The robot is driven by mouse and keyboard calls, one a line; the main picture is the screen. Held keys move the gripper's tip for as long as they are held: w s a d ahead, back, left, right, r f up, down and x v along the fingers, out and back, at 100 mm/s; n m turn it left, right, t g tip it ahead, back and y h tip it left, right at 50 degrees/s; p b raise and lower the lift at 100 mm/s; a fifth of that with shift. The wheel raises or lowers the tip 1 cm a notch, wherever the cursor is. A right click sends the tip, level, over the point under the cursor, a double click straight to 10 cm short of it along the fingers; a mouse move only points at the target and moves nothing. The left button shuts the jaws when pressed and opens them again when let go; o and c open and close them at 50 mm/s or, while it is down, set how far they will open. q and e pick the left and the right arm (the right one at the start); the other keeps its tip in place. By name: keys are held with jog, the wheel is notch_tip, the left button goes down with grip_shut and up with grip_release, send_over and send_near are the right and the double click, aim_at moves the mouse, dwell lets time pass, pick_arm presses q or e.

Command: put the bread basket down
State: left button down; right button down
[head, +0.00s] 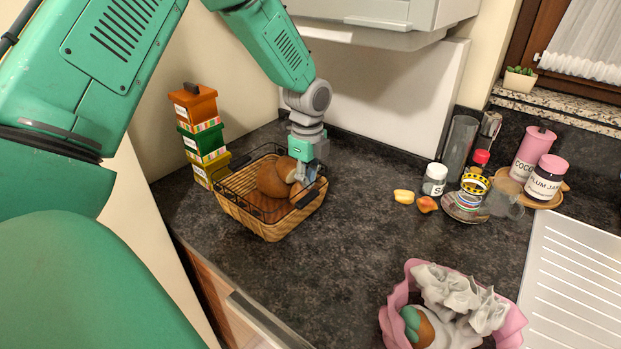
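The bread basket (262,222) is a tan woven basket with a black wire rim and dark handles, holding brown bread (272,181). It appears to rest level on the dark countertop at the left, though its underside is hidden. My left gripper (306,180) points down at the basket's right side, over the bread and close to the right handle. Its fingers are small and partly merged with the rim, so I cannot tell whether they are closed on the handle. My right gripper is out of view.
Stacked coloured boxes (200,132) stand just behind-left of the basket. A salt jar (434,180), fruit pieces (404,196) and a pink bowl (392,316) are to the right. The dark counter (345,250) between basket and bowl is clear.

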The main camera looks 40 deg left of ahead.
aim_at(296, 169)
pick_arm(q)
jog(key=shift+s+a+r, duration=0.1)
jog(key=shift+s+a, duration=0.05)
jog(key=shift+a, duration=0.15)
jog(key=shift+a+p, duration=0.9)
jog(key=shift+a, duration=0.75)
